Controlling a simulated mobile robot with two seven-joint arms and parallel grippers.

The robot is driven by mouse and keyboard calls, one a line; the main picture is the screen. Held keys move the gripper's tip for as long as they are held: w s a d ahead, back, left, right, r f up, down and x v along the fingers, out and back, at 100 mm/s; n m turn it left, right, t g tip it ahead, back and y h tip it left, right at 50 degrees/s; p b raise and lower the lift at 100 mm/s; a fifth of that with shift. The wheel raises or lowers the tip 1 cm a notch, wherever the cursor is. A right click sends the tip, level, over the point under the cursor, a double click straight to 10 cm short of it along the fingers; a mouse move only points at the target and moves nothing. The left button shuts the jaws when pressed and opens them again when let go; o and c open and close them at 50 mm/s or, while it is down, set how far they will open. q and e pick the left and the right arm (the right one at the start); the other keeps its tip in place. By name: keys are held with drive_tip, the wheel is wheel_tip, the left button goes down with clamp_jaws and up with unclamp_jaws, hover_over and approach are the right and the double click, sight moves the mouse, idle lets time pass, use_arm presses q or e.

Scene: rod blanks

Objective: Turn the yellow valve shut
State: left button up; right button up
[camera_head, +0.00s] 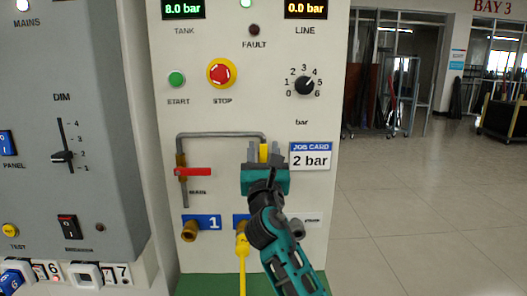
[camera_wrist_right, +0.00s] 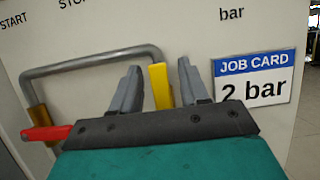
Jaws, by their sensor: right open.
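The yellow valve handle (camera_head: 264,151) is on the white panel at the right end of the grey pipe. It points upright, and its lower part is hidden behind my right gripper (camera_head: 267,153). In the right wrist view the yellow handle (camera_wrist_right: 160,86) stands between the two grey fingers of my right gripper (camera_wrist_right: 157,82). My left gripper is not in view.
A red handle (camera_head: 193,171) lies horizontal on the left pipe leg, marked MAIN. The job card (camera_head: 311,157) reads 2 bar, right of my gripper. Displays read TANK 8.0 bar and LINE 0.0 bar. A yellow hose (camera_head: 242,262) hangs below. Open floor lies to the right.

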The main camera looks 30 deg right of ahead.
drive_tip(key=shift+w, duration=0.1)
clamp_jaws()
idle(0.4)
